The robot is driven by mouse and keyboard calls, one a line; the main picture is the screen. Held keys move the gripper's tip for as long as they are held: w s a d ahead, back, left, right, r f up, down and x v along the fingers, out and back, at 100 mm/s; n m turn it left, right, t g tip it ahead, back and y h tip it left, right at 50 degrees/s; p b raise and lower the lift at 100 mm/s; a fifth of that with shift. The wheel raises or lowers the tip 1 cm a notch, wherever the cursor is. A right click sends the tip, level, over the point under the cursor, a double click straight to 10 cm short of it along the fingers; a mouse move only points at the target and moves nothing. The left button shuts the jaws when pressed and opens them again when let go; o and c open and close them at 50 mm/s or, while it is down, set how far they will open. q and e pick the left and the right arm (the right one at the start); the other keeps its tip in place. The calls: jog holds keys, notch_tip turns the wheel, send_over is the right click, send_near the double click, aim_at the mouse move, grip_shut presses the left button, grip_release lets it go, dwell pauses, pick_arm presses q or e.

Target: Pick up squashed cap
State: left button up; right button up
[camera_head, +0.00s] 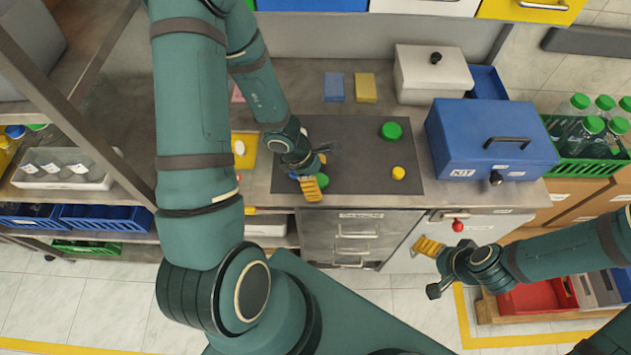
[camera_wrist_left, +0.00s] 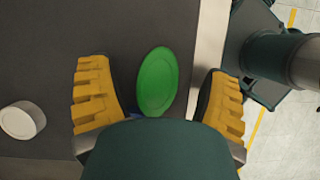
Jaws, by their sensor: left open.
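A green oval cap (camera_wrist_left: 157,82), squashed in outline, lies on the dark mat (camera_head: 350,130) near the table's front edge. It shows partly in the head view (camera_head: 322,181), beside the left fingers. My left gripper (camera_head: 310,186) is open above it. In the left wrist view the cap lies between the two yellow fingers (camera_wrist_left: 158,100), nearer the left one, with gaps on both sides. A bit of blue shows at its lower edge. My right gripper (camera_head: 430,247) hangs away from the table front, and its opening is unclear.
A round green cap (camera_head: 391,131) and a yellow cap (camera_head: 398,172) lie on the mat. A white cap (camera_wrist_left: 22,120) shows in the left wrist view. A blue kit box (camera_head: 488,140) stands at the right. Sponges (camera_head: 365,87) lie behind the mat.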

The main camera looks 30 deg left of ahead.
aim_at(317, 179)
pick_arm(q)
jog(key=c, duration=1)
jog(key=shift+o, duration=0.2)
jog(key=shift+r, duration=0.1)
notch_tip(317, 179, up, 9)
jog(key=p, duration=0.6)
jog(key=shift+r+p, duration=0.45)
jog(key=shift+r, duration=0.05)
